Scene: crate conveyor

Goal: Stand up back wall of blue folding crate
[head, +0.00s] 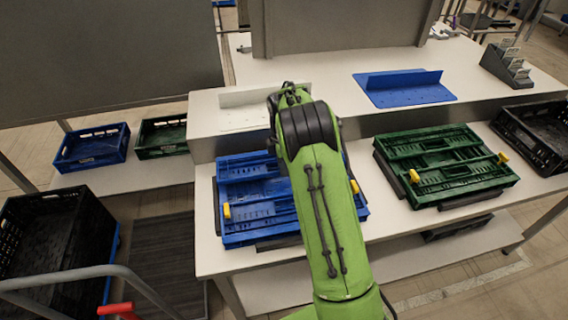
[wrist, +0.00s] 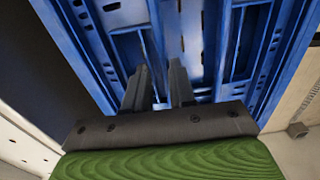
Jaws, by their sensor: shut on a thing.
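The blue folding crate (head: 258,232) lies folded low on the left part of the front table, with yellow latches on its left and right sides. Its back part (head: 240,166) shows left of my arm; the arm hides much of the middle and right back. My gripper is hidden behind the arm in the head view. In the wrist view my gripper (wrist: 158,76) has its two fingers pointing into the blue crate (wrist: 108,40), shut on a blue part of it. I cannot tell from this view how far that wall is raised.
A green folded crate (head: 445,165) lies right of the blue one, with a black crate (head: 540,135) beyond. On the raised shelf behind are a white angled plate (head: 240,112) and a blue one (head: 405,92). A cart with a black crate (head: 60,235) stands at left.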

